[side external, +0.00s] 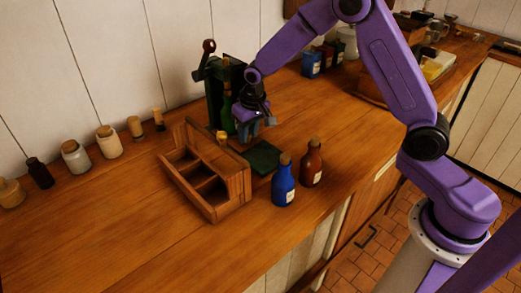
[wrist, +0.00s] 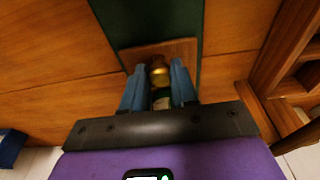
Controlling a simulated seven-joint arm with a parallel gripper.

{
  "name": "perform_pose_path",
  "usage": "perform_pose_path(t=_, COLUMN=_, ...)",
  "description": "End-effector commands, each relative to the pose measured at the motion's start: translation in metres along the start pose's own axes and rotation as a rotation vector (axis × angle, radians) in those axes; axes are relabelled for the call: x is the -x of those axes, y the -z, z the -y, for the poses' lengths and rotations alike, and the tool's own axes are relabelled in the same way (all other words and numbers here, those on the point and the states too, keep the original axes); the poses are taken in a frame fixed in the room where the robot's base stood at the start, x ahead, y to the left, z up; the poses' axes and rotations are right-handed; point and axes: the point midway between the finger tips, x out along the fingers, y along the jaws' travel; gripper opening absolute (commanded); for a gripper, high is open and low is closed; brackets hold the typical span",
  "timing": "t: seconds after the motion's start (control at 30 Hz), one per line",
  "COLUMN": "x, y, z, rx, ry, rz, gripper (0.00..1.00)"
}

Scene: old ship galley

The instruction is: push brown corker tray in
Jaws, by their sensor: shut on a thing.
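The dark green corker (side external: 214,92), with a lever on top, stands against the back wall in the side view. In the wrist view its green body (wrist: 150,20) runs up the middle. The brown tray (wrist: 178,47) shows there as a flat wooden piece against the green. My gripper (side external: 256,128) points down just right of the corker. In the wrist view the blue fingers of my gripper (wrist: 158,82) are closed around a gold-coloured knob (wrist: 158,70) at the tray's near edge. A small green and whitish part shows below the knob; what it is stays unclear. The side view hides the tray.
A wooden divided caddy (side external: 208,176) stands left in front of my gripper. A dark green mat (side external: 264,157) lies close by. A blue bottle (side external: 284,185) and a brown bottle (side external: 312,165) stand near the front edge. Several jars line the wall; the left counter front is clear.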

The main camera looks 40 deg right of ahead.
Motion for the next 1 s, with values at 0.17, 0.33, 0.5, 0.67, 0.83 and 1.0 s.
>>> perform_pose_path(t=0.17, x=0.001, y=0.005, z=0.0, rx=-0.001, ry=0.005, rz=-0.016, gripper=0.37)
perform_pose_path(t=0.33, x=0.001, y=0.004, z=0.0, rx=-0.001, ry=0.003, rz=-0.012, gripper=0.55)
perform_pose_path(t=0.5, x=0.001, y=0.003, z=0.0, rx=-0.001, ry=0.003, rz=-0.01, gripper=0.55)
perform_pose_path(t=0.67, x=0.011, y=0.005, z=0.0, rx=-0.002, ry=0.004, rz=-0.012, gripper=0.55)
perform_pose_path(t=0.83, x=0.025, y=0.008, z=0.0, rx=-0.001, ry=0.003, rz=-0.011, gripper=0.55)
perform_pose_path(t=1.0, x=0.039, y=0.011, z=0.0, rx=-0.001, ry=0.003, rz=-0.011, gripper=0.55)
